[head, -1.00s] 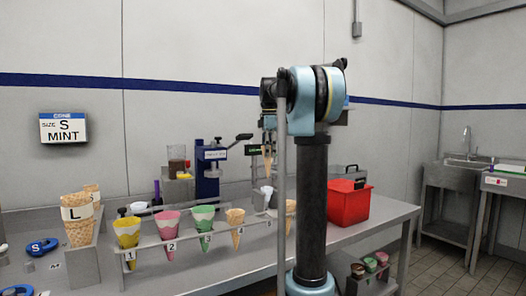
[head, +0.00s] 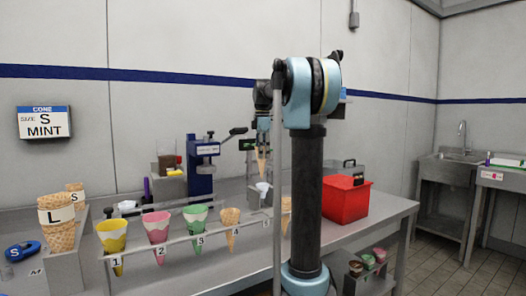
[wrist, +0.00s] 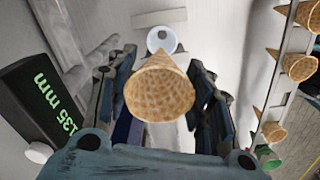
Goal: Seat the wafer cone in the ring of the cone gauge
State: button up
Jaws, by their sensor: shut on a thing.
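The wafer cone (wrist: 158,95) is held between the two fingers of my gripper (wrist: 160,100), its open waffle mouth facing the wrist camera. In the head view the cone (head: 261,161) hangs point down below my gripper (head: 262,143). The white ring of the cone gauge (wrist: 160,39) shows just beyond the cone in the wrist view. In the head view a small white ring-like piece (head: 262,187) is just under the cone's tip, seemingly with a small gap. The gauge's dark display (wrist: 42,108) reads 135 mm.
A rack rail (head: 190,238) holds several cones in numbered places, left of the gauge. A blue machine (head: 203,165) stands behind. A red bin (head: 345,199) is at the right. A wall sign (head: 44,122) reads size S, mint. Large labelled cones (head: 57,222) stand at the left.

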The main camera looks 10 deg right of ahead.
jog(key=shift+f, duration=5.8)
jog(key=o, duration=0.8)
notch_tip(320, 180, up, 12)
jog(key=shift+s+f, duration=0.1)
